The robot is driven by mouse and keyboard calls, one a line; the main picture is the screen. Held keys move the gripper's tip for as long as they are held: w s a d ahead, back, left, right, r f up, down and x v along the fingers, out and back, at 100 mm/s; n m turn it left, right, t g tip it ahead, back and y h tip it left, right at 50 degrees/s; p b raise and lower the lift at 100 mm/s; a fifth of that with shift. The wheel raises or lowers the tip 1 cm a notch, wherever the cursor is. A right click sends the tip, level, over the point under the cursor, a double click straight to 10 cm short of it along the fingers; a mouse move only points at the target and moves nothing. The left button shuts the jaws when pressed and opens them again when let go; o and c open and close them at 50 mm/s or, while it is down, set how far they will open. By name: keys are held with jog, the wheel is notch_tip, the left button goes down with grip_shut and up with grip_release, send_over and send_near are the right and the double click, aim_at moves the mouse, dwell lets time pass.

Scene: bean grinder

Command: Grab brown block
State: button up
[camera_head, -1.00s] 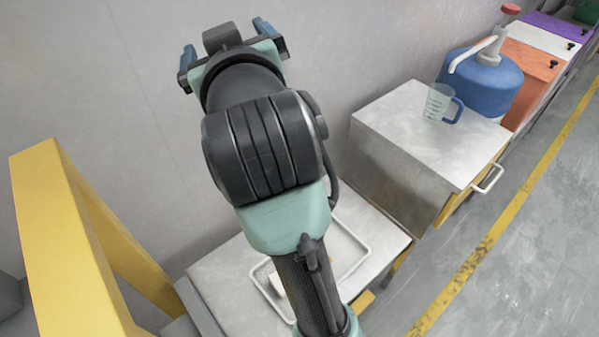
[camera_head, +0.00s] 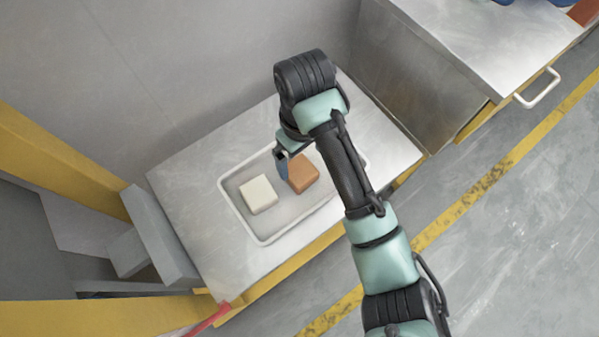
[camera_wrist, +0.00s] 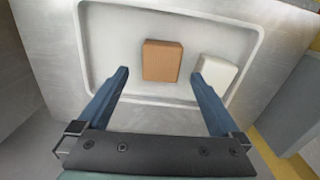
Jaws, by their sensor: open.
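The brown block (camera_head: 303,174) lies in a shallow white tray (camera_head: 243,222) on a metal table, beside a cream block (camera_head: 258,195). In the wrist view the brown block (camera_wrist: 162,61) is centred ahead of and between my two blue fingertips, and the cream block (camera_wrist: 216,75) is just right of it, by the right fingertip. My gripper (camera_wrist: 162,76) is open and empty, pointing down toward the tray. In the head view one finger of my gripper (camera_head: 283,163) shows at the brown block's left edge; the other is hidden behind my arm. I cannot tell its exact height above the block.
The metal table (camera_head: 190,190) has bare surface around the tray. A wall stands behind it. A taller metal cabinet (camera_head: 465,45) with a white handle (camera_head: 538,90) is at the right. Yellow frame bars (camera_head: 60,150) stand at the left.

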aim_at(300, 170)
jog(key=f, duration=0.2)
jog(key=f+b, duration=0.1)
jog(key=f, duration=0.1)
jog(key=f+b, duration=0.1)
jog(key=f, duration=0.1)
jog(key=shift+w+a+f, duration=0.1)
jog(key=shift+a+f, duration=0.1)
jog(key=shift+a, duration=0.05)
jog(key=shift+c, duration=0.2)
